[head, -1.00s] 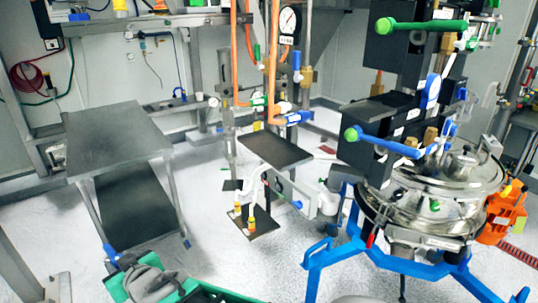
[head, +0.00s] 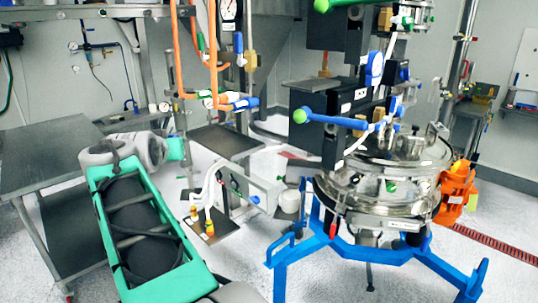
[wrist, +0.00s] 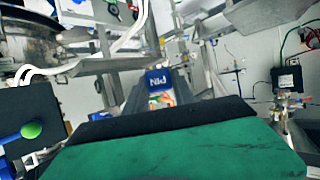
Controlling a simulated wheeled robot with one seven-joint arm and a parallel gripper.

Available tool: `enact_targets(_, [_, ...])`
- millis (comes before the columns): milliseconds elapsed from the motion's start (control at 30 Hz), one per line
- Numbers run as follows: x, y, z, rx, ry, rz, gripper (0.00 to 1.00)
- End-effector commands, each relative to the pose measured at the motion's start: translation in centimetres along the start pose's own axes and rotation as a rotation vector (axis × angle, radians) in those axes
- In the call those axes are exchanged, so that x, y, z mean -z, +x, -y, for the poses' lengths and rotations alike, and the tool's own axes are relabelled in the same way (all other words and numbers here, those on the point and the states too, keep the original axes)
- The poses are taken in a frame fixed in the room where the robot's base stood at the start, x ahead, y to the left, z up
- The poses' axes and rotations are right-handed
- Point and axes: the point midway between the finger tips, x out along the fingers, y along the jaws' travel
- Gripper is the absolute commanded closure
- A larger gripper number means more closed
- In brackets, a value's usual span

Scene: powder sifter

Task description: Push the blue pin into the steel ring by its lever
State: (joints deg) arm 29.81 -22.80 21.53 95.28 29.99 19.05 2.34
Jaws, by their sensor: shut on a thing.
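In the wrist view, a blue block lettered PIN, the blue pin (wrist: 158,77), sits between the dark fingers of my gripper (wrist: 159,89). The fingers are shut on it, and the lettering appears upside down. A small pale and orange patch shows just below it. Its lever cannot be told apart from the block. In the head view my green and grey arm reaches in from the bottom left, and the gripper and pin cannot be made out. I cannot pick out the steel ring for certain in either view.
The steel sifter vessel (head: 385,170) stands on a blue frame (head: 375,254) at right. A blue lever with a green knob (head: 300,116) juts left from its dark block. A grey table (head: 48,150) is at left, and orange pipes (head: 208,55) stand centrally.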

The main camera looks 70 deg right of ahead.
Motion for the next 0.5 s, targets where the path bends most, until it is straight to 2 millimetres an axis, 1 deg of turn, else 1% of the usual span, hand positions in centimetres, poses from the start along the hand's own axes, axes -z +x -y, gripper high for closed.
enact_targets(33, [0.5, 0.6, -3.1, -0.079, 0.037, -0.003, 1.0])
enact_targets(67, [1.1, 0.6, -5.1, -0.131, 0.058, -0.004, 1.0])
enact_targets(100, [1.7, 0.5, -7.8, -0.201, 0.086, -0.003, 1.0])
enact_targets(133, [2.1, 0.3, -9.7, -0.252, 0.109, -0.003, 1.0])
enact_targets(167, [2.4, 0.0, -11.8, -0.306, 0.13, -0.003, 1.0])
enact_targets(200, [2.7, -0.5, -14.4, -0.375, 0.159, -0.003, 1.0])
enact_targets(267, [2.8, -1.5, -18.2, -0.477, 0.202, -0.002, 1.0])
enact_targets(300, [2.7, -2.4, -20.5, -0.542, 0.229, -0.003, 1.0])
enact_targets(400, [2.0, -4.6, -25.4, -0.685, 0.286, -0.003, 1.0])
enact_targets(500, [1.3, -6.5, -28.4, -0.785, 0.326, -0.003, 1.0])
